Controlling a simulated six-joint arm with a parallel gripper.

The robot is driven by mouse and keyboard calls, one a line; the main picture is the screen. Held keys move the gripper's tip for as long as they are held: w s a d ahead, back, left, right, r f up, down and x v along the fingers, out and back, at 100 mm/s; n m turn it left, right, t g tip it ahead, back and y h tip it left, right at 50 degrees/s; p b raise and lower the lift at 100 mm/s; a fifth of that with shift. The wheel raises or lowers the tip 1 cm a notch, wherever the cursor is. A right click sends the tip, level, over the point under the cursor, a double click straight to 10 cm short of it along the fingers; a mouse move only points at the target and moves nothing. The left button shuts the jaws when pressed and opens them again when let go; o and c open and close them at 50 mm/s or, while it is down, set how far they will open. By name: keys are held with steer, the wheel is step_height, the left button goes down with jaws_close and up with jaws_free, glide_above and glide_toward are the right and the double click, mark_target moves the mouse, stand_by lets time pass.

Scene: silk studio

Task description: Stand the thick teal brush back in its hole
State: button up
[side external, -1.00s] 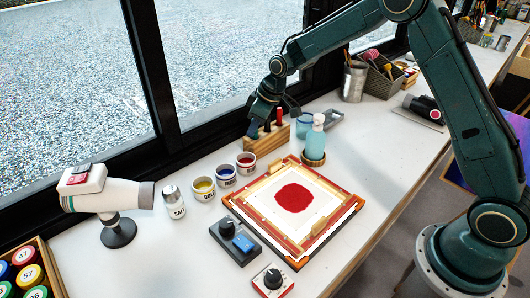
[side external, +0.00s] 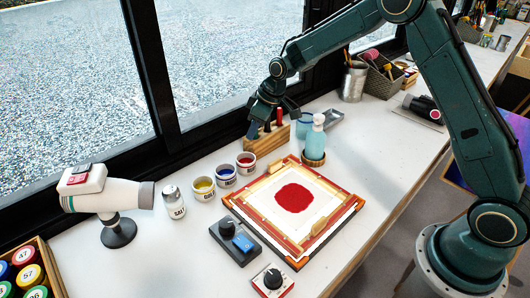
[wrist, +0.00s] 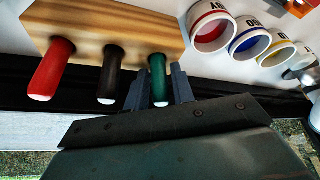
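The thick teal brush (wrist: 157,80) shows in the wrist view with its handle rising from the wooden block (wrist: 100,25), at the end nearest the paint cups. Its white-tipped end is about level with those of the other two brushes. My gripper (wrist: 160,90) has one finger on each side of the teal handle. The fingers are very close to it; whether they press on it is not clear. In the side view my gripper (side external: 268,118) is low over the block (side external: 267,142) and hides the teal brush. The hole itself is hidden.
A red brush (wrist: 53,68) and a dark brown brush (wrist: 110,75) stand in the same block. Labelled paint cups (side external: 246,161) stand just in front. A pump bottle (side external: 316,140) and the print frame (side external: 330,187) are to the right. The window frame (side external: 205,140) runs close behind.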

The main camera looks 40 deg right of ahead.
steer(key=shift+o, duration=1.3)
steer(key=v, duration=1.3)
steer(key=shift+s+r, duration=0.2)
steer(key=shift+r, duration=0.15)
steer(key=shift+s+r, duration=0.1)
steer(key=s+r+m+h, duration=0.1)
steer(key=s+r, duration=0.3)
steer(key=s, duration=0.4)
steer(key=s+r+m, duration=0.2)
steer(key=s+r, duration=0.3)
steer(key=s, duration=0.4)
steer(key=s+f+m+t+h, duration=0.1)
steer(key=s+f+m, duration=0.1)
steer(key=s, duration=1.5)
steer(key=shift+s+f+m+t, duration=0.25)
steer(key=shift+m+t, duration=0.15)
steer(key=shift+m, duration=0.1)
